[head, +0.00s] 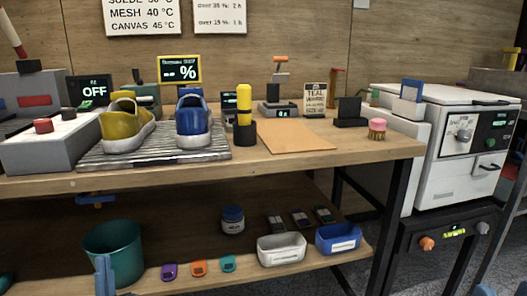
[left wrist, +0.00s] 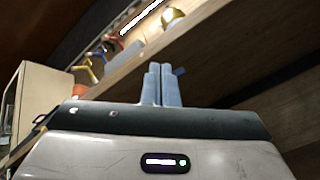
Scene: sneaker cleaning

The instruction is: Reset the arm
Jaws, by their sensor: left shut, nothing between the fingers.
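My left gripper (head: 104,262) shows at the bottom left of the head view, in front of the teal bucket (head: 122,240) and below the tabletop. Its pale blue fingers point up. In the left wrist view the two fingers (left wrist: 160,84) are side by side and shut, with nothing between them. A yellow sneaker (head: 126,124) and a blue sneaker (head: 193,122) stand on a ribbed grey mat (head: 160,157) on the bench.
The wooden bench (head: 300,165) has its front edge above my left gripper. The lower shelf holds a white bin (head: 281,249), a blue bin (head: 338,239) and a dark blue jar (head: 232,219). A white oven-like machine (head: 455,170) stands at the right.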

